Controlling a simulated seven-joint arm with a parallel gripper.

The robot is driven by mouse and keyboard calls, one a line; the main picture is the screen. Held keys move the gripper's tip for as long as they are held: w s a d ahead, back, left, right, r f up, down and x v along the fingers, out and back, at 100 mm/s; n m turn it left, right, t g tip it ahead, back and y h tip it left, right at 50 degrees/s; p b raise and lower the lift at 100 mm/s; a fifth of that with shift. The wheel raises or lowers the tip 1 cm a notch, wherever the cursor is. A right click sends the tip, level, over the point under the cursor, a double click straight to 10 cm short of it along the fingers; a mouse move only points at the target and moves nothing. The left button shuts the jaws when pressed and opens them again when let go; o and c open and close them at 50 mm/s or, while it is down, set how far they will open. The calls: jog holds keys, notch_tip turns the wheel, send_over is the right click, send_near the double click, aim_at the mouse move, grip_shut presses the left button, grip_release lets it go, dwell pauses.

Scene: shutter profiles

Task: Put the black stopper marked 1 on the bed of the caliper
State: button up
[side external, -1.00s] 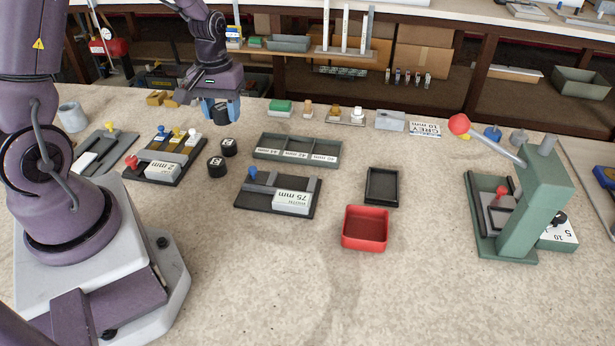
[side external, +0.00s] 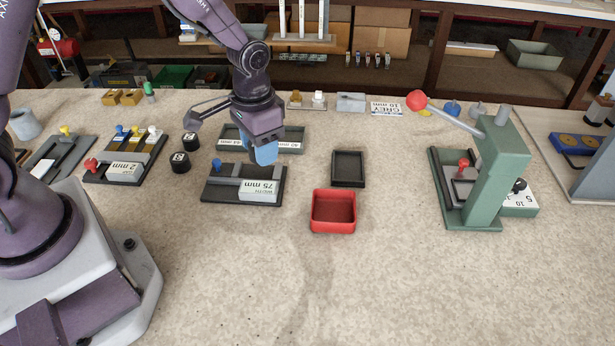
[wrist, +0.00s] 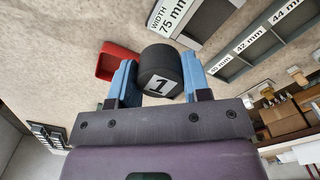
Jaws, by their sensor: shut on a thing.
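My gripper (side external: 263,152) is shut on the black stopper marked 1 (wrist: 160,72). The wrist view shows the stopper between the blue fingers, its white label facing the camera. In the side view the fingers hide it. A dark fixture with a grey bar, a blue knob and a "75 mm" label (side external: 215,189) lies below and near the gripper; it looks like the caliper. Its label reads "WIDTH 75 mm" in the wrist view (wrist: 172,18). The gripper appears to be above the fixture's back right part; the exact height is unclear.
Two other black stoppers (side external: 180,162) (side external: 191,141) stand left of the fixture. A grey sorting tray (side external: 291,140) with mm labels lies behind. A red bin (side external: 333,212), a black tray (side external: 348,168) and a green lever press (side external: 497,175) stand to the right. The front bench is clear.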

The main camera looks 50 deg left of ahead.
jog(key=w+f, duration=0.3)
jog(key=w, duration=0.4)
send_over(311, 176)
notch_tip(311, 176, down, 6)
jog(key=shift+s+r, duration=0.1)
jog(key=shift+f, duration=1.65)
jog(key=shift+f, duration=0.15)
jog(key=o, duration=0.9)
